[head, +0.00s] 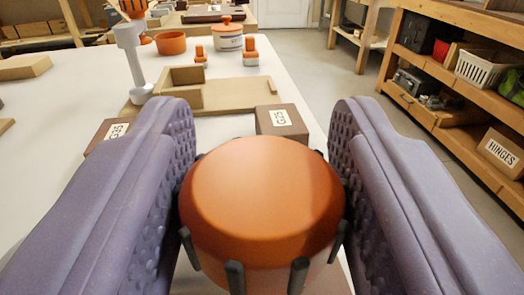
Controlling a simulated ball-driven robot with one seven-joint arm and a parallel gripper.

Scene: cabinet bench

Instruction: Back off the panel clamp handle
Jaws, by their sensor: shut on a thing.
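A round orange knob (262,195) with dark ribs around its lower edge fills the bottom middle of the head view. It looks like the panel clamp handle. My gripper (258,190) has one purple, dimpled finger on each side of the knob and is shut on it. The right finger's contact with the knob is close at its lower part. What lies under the knob is mostly hidden by the knob and fingers.
Brown blocks labelled G35 (116,131) and G25 (282,121) stand just beyond the fingers. Shelves (450,60) stand right, across open floor.

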